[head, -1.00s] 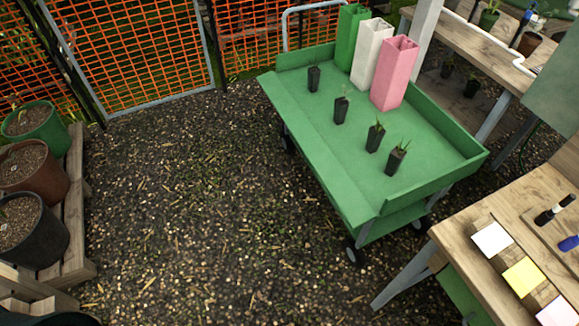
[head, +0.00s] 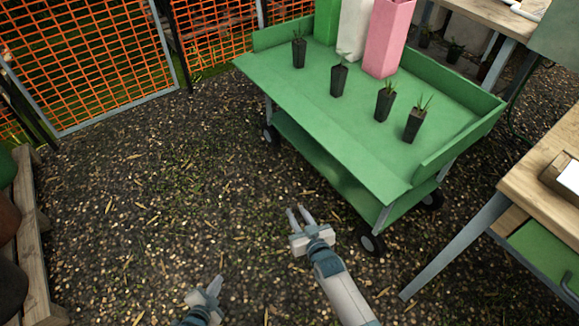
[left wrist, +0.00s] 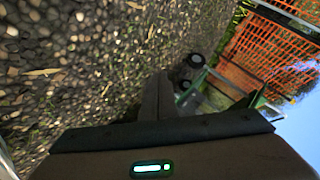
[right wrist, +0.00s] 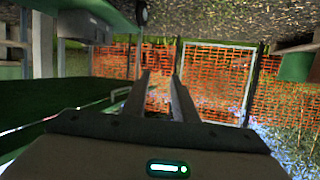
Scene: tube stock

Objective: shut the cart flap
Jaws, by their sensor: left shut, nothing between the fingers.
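The green cart (head: 345,115) stands right of centre in the head view. Its flap (head: 318,128) is the long strip on the side facing me, lying outward about level with the top, not upright like the other walls. My right gripper (head: 297,212) is open and empty, low in front of the cart, apart from the flap. In the right wrist view its fingers (right wrist: 160,85) stand apart. My left gripper (head: 217,282) is shut and empty, further left and nearer me, over the gravel. The left wrist view shows its fingers (left wrist: 158,95) together and a cart wheel (left wrist: 195,61).
Several black seedling pots (head: 338,80) and green, white and pink (head: 388,38) tall containers stand on the cart. A wooden bench (head: 545,190) is at right, a slatted stand with pots (head: 35,240) at left. Orange mesh fence (head: 90,55) lies behind. Gravel between is clear.

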